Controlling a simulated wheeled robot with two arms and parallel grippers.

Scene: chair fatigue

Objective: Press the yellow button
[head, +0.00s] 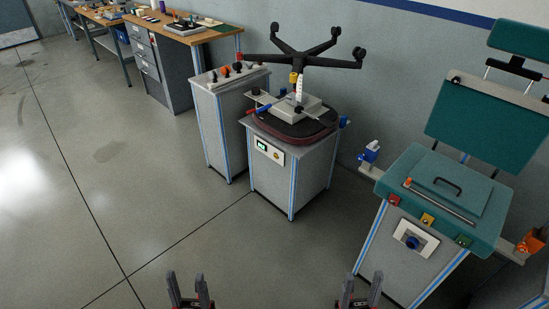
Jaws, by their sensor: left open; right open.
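A yellow button (427,219) sits on the front edge of the teal machine (493,218) at the right, between a red button (394,199) and a green button (463,240). Another small yellowish-green spot, too small to identify, shows on the white panel (268,152) of the middle cabinet. My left gripper (186,277) is open and empty at the bottom edge, over the floor. My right gripper (362,276) is open and empty at the bottom, below and left of the yellow button and apart from it.
The middle cabinet (262,180) carries an upturned black chair base (302,52). A narrow grey cabinet (212,125) stands to its left. A workbench (180,30) with drawers lies at the back left. The floor (120,180) at the left and centre is clear.

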